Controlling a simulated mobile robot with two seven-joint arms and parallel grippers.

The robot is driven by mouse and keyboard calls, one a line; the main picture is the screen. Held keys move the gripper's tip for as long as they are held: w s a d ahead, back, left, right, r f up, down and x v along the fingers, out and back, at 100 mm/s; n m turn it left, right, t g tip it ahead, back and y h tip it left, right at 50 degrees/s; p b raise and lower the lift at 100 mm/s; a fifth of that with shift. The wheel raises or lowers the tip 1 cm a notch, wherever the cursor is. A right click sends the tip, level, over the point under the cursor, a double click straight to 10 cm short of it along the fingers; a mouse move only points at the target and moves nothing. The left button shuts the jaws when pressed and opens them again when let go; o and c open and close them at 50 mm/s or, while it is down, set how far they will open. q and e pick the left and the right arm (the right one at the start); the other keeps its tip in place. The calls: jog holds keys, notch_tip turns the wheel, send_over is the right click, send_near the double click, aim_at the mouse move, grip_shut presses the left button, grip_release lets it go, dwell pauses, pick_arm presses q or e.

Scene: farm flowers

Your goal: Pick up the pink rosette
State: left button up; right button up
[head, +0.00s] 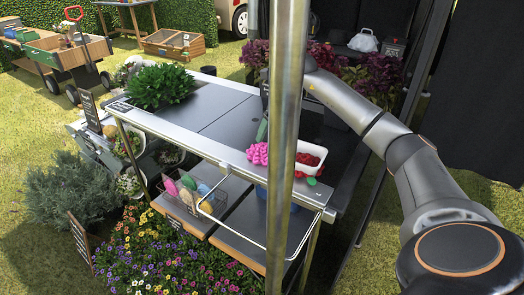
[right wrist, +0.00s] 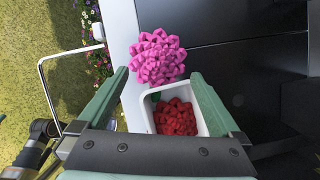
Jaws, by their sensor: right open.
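The pink rosette (head: 257,153) lies on the near edge of the dark table top (head: 232,126), beside a white tub (head: 318,152). In the right wrist view the pink rosette (right wrist: 157,58) is just beyond my green fingertips and between their lines. My right gripper (right wrist: 158,75) is open and empty. In the head view a metal pole hides most of it; one green finger (head: 262,130) shows just above the rosette. The white tub (right wrist: 203,129) holds red pieces (right wrist: 176,118) and lies between the fingers in the wrist view. My left gripper is not in view.
A metal pole (head: 285,120) stands in front of the table. A leafy green plant (head: 160,86) sits at the table's far left. A lower shelf bears a wire basket of coloured items (head: 192,192). The table's middle is clear.

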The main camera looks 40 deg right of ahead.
aim_at(264, 145)
jog(key=x, duration=0.3)
jog(key=shift+w+f, duration=0.1)
jog(key=x, duration=0.5)
jog(key=shift+a+f, duration=0.15)
jog(key=shift+a, duration=0.05)
jog(key=c, duration=1.2)
jog(key=shift+c, duration=0.2)
